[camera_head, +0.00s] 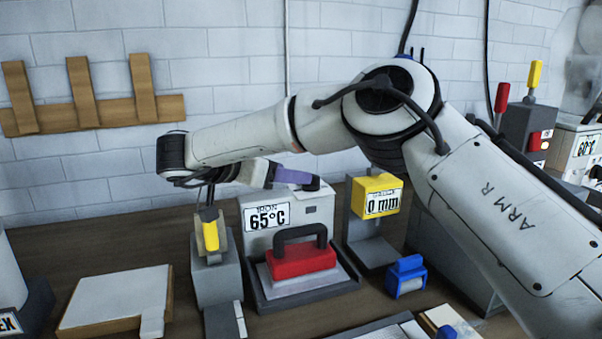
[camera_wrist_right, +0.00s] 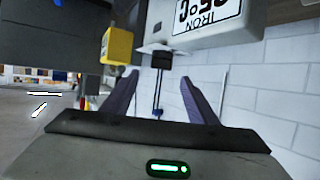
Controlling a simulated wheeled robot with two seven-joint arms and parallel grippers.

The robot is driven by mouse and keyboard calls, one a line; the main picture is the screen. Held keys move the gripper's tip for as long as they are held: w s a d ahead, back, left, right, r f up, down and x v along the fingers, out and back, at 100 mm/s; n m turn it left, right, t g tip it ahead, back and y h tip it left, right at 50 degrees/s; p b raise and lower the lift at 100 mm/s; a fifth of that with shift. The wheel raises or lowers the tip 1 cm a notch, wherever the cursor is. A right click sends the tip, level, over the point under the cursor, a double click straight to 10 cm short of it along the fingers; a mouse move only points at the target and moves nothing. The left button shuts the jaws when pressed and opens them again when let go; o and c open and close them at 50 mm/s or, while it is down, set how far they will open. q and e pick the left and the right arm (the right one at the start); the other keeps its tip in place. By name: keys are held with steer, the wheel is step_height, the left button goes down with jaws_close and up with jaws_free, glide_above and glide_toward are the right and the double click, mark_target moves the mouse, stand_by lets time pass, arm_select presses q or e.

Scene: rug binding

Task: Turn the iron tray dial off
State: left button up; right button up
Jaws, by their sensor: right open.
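The iron station is a grey box (camera_head: 315,207) whose display reads IRON 65°C, with a dark tray (camera_head: 345,285) in front. A red iron (camera_head: 300,260) with a black handle sits on the tray. In the right wrist view the box (camera_wrist_right: 205,32) appears upside down. A small black part (camera_wrist_right: 162,60), seemingly the dial, shows at its edge, beyond and between my fingertips. My right gripper (camera_head: 292,177) is above the box's top in the head view. Its purple fingers (camera_wrist_right: 158,82) are open and empty. The dial's setting cannot be read. My left gripper is out of view.
A yellow gauge (camera_head: 375,195) reading 0 mm stands right of the station. A grey post with a yellow lever (camera_head: 210,235) stands at left. A blue clamp-like piece (camera_head: 406,275) is at front right, a pale board (camera_head: 115,297) at front left. Brick wall is behind.

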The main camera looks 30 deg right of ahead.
mark_target(306, 186)
steer(key=x, duration=0.6)
steer(key=shift+f, duration=0.15)
steer(key=shift+w+d+f+p, duration=0.2)
steer(key=shift+d+p, duration=0.1)
steer(key=shift+d, duration=0.2)
steer(key=c, duration=1.1)
steer(key=shift+o, duration=0.2)
